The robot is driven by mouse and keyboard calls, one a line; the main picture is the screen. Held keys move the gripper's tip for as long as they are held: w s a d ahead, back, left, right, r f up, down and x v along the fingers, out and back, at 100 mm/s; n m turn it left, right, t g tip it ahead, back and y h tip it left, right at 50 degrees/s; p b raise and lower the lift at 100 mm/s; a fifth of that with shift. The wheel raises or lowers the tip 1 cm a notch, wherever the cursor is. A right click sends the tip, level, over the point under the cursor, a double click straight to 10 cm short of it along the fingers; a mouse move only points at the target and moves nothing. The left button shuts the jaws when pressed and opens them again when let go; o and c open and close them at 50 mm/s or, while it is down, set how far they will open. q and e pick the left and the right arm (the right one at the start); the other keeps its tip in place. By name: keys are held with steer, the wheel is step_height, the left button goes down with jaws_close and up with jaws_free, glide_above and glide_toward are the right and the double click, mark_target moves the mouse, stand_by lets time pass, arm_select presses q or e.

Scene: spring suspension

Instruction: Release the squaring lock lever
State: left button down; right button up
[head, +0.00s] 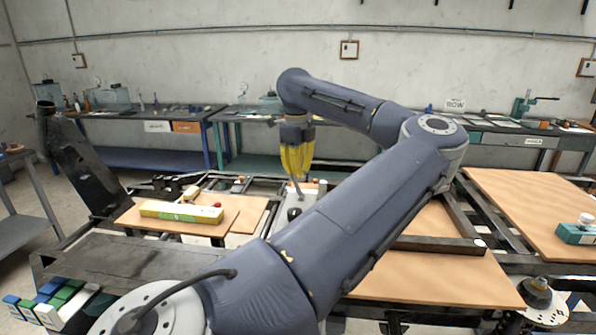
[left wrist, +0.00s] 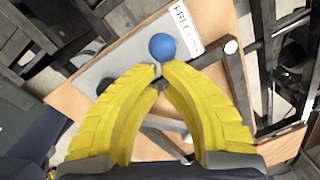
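The squaring lock lever shows in the left wrist view as a blue ball knob (left wrist: 162,47) on a thin grey stem, over a pale plate (left wrist: 118,68) with a label reading "FREE" (left wrist: 184,28). My left gripper (left wrist: 161,70) has its yellow fingertips drawn close together on the stem, right beside the knob. In the head view the left gripper (head: 297,176) points down, with the thin lever rod (head: 297,188) running below its tips. The knob cannot be made out there. My right gripper is in neither view.
A yellow-green box-like piece (head: 181,212) lies on a wooden board left of the gripper. Dark frame bars (head: 440,244) and wooden boards spread to the right. Coloured blocks (head: 55,295) sit at the lower left. My left arm hides much of the middle.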

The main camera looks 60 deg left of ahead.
arm_select(q)
steer(key=shift+s+a, duration=0.25)
stand_by(0.3)
steer(key=d+r, duration=0.4)
steer(key=r, duration=0.6)
steer(key=shift+w+r, duration=0.25)
steer(key=shift+r, duration=0.15)
steer(key=shift+d, duration=0.1)
stand_by(0.5)
